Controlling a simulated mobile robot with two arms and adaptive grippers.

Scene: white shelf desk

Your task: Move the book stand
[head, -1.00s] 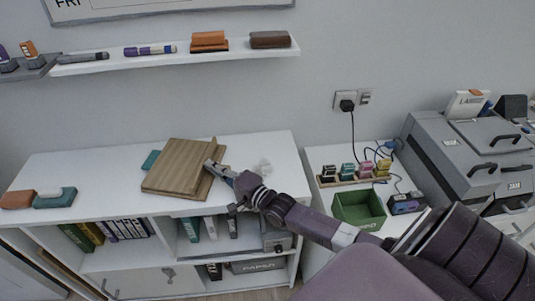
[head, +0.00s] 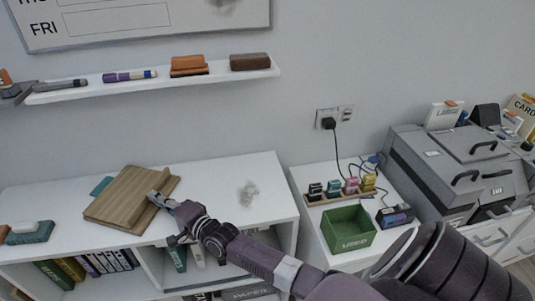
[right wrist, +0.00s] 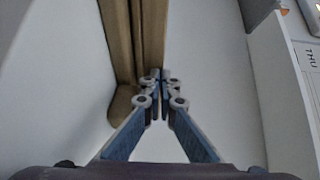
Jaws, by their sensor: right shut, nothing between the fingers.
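The book stand (head: 122,203) is a flat wooden board with a raised wooden ledge at its right side, lying on the white shelf desk top (head: 220,165). A teal piece (head: 100,185) shows at its left back edge. My right gripper (head: 155,198) is shut and empty at the stand's right side, close against the ledge. In the right wrist view, the closed fingertips (right wrist: 161,80) are at the lower end of the wooden stand (right wrist: 135,45), apparently touching it; exact contact is unclear. My left gripper is out of view.
A teal eraser (head: 30,232) lies at the desk's left end. A grey smudge (head: 248,193) marks the bare top right of the stand. A green box (head: 348,230) and a stamp rack (head: 340,193) stand on the lower right table.

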